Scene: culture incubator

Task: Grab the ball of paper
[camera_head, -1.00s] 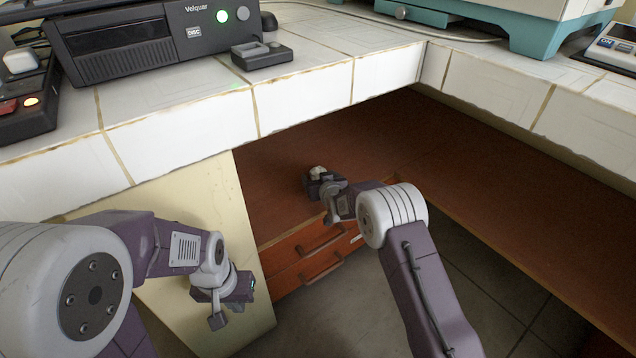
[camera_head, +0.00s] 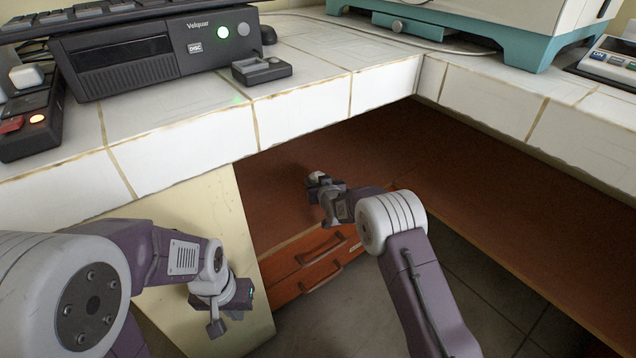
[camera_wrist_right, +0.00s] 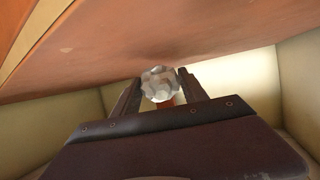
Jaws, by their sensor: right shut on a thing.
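A crumpled whitish ball of paper (camera_wrist_right: 160,84) sits between the two dark fingers of my right gripper (camera_wrist_right: 158,92) in the right wrist view. The fingers are closed on its sides. In the head view my right gripper (camera_head: 322,188) is small, over the brown wooden shelf under the counter, and a pale bit of the ball (camera_head: 316,175) shows at its tip. Whether the ball still touches the shelf I cannot tell. My left gripper (camera_head: 232,300) hangs in front of the cream panel, away from the ball. Its fingers are too unclear to judge.
The white tiled counter (camera_head: 300,108) overhangs the brown shelf (camera_head: 470,190). Drawers with handles (camera_head: 318,262) are below the shelf, left of my right arm. A cream panel (camera_head: 195,215) stands at the left. A black disc unit (camera_head: 150,52) and a teal-based device (camera_head: 480,42) stand on the counter.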

